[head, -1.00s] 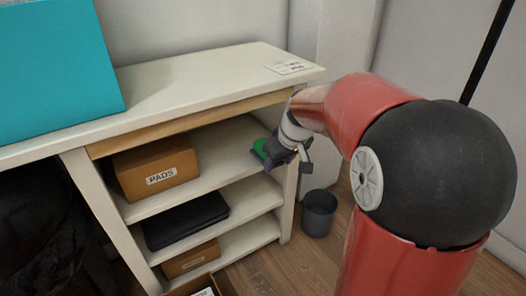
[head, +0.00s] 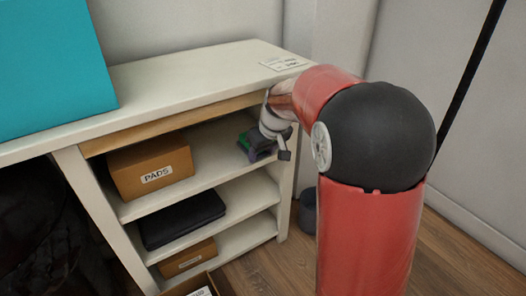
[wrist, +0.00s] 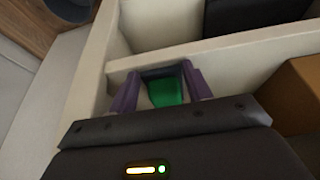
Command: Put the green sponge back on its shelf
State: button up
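The green sponge (head: 244,142) is held between the purple fingers of my gripper (head: 254,148). In the wrist view the sponge (wrist: 165,92) shows between both fingertips of my gripper (wrist: 160,85). My gripper reaches into the upper open compartment of the white shelf unit (head: 215,155), near its right end. The gripper hides part of the sponge. I cannot tell whether the sponge touches the shelf board.
A brown PADS box (head: 150,165) stands on the same upper shelf, to the left. Below lie a dark folded item (head: 182,218) and another brown box (head: 188,258). The shelf's right upright (head: 284,195) is close to my arm. A dark bin (head: 308,212) stands on the floor.

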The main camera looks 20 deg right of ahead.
jog(key=o, duration=0.5)
jog(key=shift+c, duration=0.2)
jog(key=shift+s+r+p, duration=0.1)
jog(key=shift+r+p, duration=0.2)
jog(key=shift+r, duration=0.25)
jog(key=p+v, duration=0.2)
jog(key=v, duration=0.9)
jog(key=s+a+f+m, duration=0.1)
jog(key=s+f, duration=0.1)
jog(key=s, duration=1)
jog(key=s+a+f+m+t+h, duration=0.1)
jog(key=s+f+m, duration=0.1)
jog(key=s, duration=1.1)
jog(key=shift+a+m, duration=0.3)
jog(key=shift+a, duration=0.05)
jog(key=shift+s, duration=0.15)
